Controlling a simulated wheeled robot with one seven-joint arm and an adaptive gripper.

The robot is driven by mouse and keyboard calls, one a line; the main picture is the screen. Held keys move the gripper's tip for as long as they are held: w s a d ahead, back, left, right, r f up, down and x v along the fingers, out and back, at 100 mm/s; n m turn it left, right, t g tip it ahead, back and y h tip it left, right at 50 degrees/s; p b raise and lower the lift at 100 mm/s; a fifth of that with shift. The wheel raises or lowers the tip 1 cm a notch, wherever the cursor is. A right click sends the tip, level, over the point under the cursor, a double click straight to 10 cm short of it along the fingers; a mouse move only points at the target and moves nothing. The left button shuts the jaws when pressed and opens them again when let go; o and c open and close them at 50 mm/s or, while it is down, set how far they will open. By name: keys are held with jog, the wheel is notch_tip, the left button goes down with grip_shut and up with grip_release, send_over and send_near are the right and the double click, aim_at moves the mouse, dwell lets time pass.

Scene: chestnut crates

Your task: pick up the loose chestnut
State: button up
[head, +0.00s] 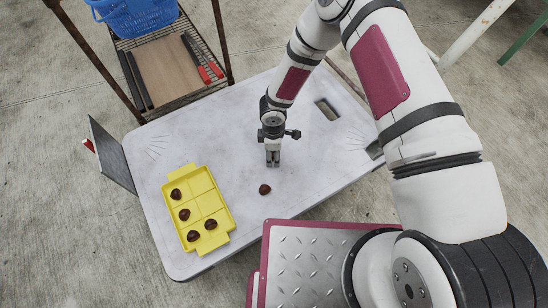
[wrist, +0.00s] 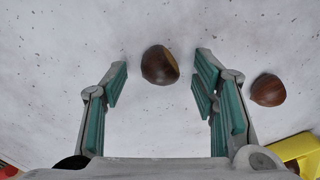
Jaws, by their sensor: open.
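In the head view one loose brown chestnut (head: 265,189) lies on the pale table, a little nearer the table's front edge than my gripper (head: 273,162), which points down. In the wrist view my gripper (wrist: 160,86) is open and empty, its green-padded fingers apart. That view shows two chestnuts on the table: one (wrist: 160,65) in the gap at the fingertips, slightly ahead of them, and another (wrist: 267,90) outside the right finger. I cannot tell which of these is the one in the head view; the other is hidden there.
A yellow divided crate (head: 187,222) with several chestnuts stands on the table (head: 170,140) at left; its corner shows in the wrist view (wrist: 296,150). A dark panel (head: 113,157) stands at the table's left edge. A rack (head: 205,88) with a board and blue basket stands behind.

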jog(key=shift+f, duration=0.25)
jog(key=c, duration=1)
jog(key=shift+r, duration=0.15)
